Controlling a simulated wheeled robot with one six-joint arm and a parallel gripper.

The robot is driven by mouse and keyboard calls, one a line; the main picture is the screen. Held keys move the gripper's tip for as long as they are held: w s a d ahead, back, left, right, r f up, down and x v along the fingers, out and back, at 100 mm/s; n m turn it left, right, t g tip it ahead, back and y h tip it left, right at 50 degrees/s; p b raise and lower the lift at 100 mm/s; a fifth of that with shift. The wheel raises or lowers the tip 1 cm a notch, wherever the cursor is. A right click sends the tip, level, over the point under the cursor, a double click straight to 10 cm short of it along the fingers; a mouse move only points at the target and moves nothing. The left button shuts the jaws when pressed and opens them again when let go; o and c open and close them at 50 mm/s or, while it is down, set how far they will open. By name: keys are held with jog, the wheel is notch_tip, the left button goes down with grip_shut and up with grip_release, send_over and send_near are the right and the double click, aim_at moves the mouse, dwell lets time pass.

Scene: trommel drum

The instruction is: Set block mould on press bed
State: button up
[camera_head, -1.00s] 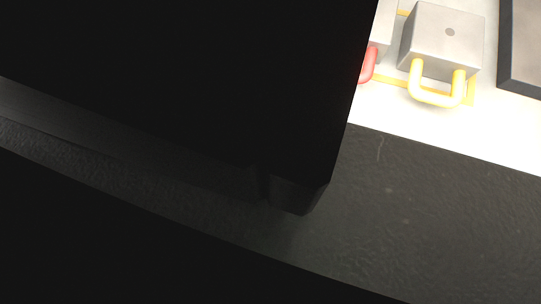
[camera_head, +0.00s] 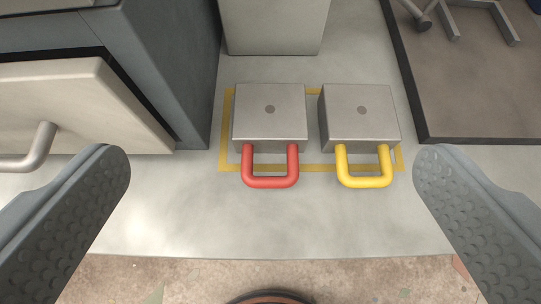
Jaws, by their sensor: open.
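The left block (camera_head: 269,108) has a red U-shaped handle (camera_head: 270,182) facing me. The right block (camera_head: 360,110) has a yellow handle (camera_head: 364,182). I cannot tell which is the block mould. My gripper (camera_head: 271,165) is open, with one grey ribbed finger at each side of the view. The blocks show between the fingers, and nothing is held. I cannot identify a press bed for certain.
A dark cabinet (camera_head: 166,50) with a pale drawer-like front (camera_head: 90,105) and a bar handle stands at left. A grey box-shaped thing (camera_head: 275,25) is behind the blocks. A dark-rimmed brown panel (camera_head: 460,90) lies at right. The pale surface (camera_head: 270,220) in front is clear, ending at a speckled floor.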

aim_at(270, 116)
jog(key=w+f+g, duration=0.6)
jog(key=w+g, duration=0.1)
jog(key=w, duration=0.3)
jog(key=x, duration=1.7)
jog(key=shift+s+f, duration=0.25)
jog(key=shift+f, duration=0.05)
jog(key=shift+r, duration=0.1)
jog(key=c, duration=1.6)
